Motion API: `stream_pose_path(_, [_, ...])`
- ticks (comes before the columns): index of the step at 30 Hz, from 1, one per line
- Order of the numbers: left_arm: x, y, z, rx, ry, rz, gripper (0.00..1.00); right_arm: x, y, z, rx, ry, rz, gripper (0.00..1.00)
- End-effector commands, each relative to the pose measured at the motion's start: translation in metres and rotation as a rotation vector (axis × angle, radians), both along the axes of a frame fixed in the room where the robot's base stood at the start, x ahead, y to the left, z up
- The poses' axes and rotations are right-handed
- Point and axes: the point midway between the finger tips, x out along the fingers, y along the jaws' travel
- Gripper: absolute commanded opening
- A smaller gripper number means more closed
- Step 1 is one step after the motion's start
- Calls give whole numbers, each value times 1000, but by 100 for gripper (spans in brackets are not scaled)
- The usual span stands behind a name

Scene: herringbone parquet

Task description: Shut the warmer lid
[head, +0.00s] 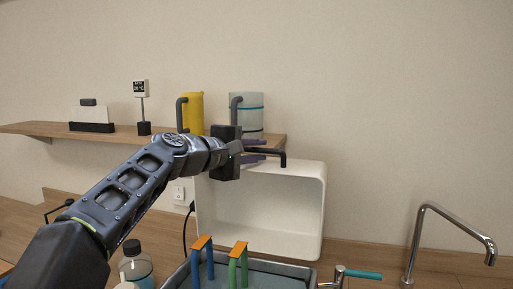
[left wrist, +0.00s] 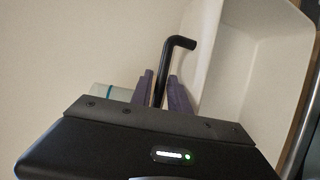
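The warmer lid (head: 318,205) is a white, hollow shell standing upright and open behind a grey basin (head: 310,273). A black bent handle (head: 283,156) sticks out at its top; it also shows in the left wrist view (left wrist: 179,42). My left gripper (head: 254,151) is at the lid's upper left, its purple fingers on either side of the handle bar. In the left wrist view, narrow gaps show between the fingers (left wrist: 161,92) and the bar, so the gripper looks open around it. My right gripper is not in view.
Blue (head: 196,270) and green (head: 238,268) uprights with orange tops rise at the basin. A bottle (head: 136,268) stands left of it, a tap (head: 418,235) to the right. A wall shelf (head: 60,132) holds a yellow jug (head: 194,108) and a pale jug (head: 249,112) close behind my gripper.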

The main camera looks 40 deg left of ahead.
Motion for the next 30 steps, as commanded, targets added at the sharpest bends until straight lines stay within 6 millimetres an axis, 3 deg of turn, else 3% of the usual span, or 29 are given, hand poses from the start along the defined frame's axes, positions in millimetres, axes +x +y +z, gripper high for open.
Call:
stream_pose_path(7, [1,0,0,0,0,0,21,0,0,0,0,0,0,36])
stream_pose_path(15, [1,0,0,0,0,0,0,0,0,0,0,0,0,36])
stream_pose_path(30, [1,0,-1,0,1,0,0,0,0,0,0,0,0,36])
